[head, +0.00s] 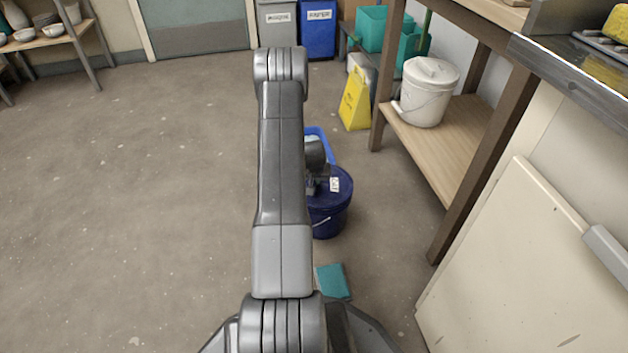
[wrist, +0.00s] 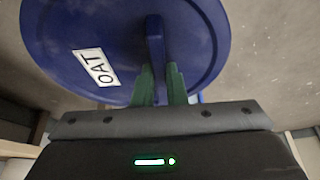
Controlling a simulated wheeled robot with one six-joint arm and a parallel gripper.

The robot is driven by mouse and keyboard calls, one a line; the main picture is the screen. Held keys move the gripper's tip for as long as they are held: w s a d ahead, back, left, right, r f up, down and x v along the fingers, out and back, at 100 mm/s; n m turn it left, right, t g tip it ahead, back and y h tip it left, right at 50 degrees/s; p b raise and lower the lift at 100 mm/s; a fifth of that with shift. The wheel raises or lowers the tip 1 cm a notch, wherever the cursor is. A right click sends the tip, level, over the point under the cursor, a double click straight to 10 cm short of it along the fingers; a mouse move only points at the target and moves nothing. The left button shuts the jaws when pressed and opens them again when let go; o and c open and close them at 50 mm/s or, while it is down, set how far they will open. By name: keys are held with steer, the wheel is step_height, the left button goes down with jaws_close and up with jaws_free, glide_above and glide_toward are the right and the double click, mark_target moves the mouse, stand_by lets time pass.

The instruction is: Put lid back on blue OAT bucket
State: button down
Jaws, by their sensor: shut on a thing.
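A dark blue bucket (head: 328,222) stands on the floor just right of my arm, which hides its left part. A round dark blue lid (head: 343,196) with a white OAT label is at the bucket's top; I cannot tell whether it is seated or just above. In the wrist view the lid (wrist: 190,50) fills the upper middle, with its OAT label to the left. My gripper (wrist: 158,80) has its green fingers shut on the lid's upright grip. In the head view my gripper (head: 313,185) is partly hidden by my arm.
A light blue container (head: 318,136) is behind the bucket. A teal flat thing (head: 331,281) lies on the floor in front. A yellow floor sign (head: 355,101) and a wooden shelf (head: 440,140) with a white bucket (head: 428,98) stand right. The floor at left is clear.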

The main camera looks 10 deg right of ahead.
steer(key=shift+f, duration=0.4)
stand_by(1.0)
steer(key=c, duration=0.9)
jaws_free()
steer(key=shift+r+p, duration=2.05)
steer(key=shift+r, duration=1.45)
steer(key=shift+c, duration=0.2)
jaws_close()
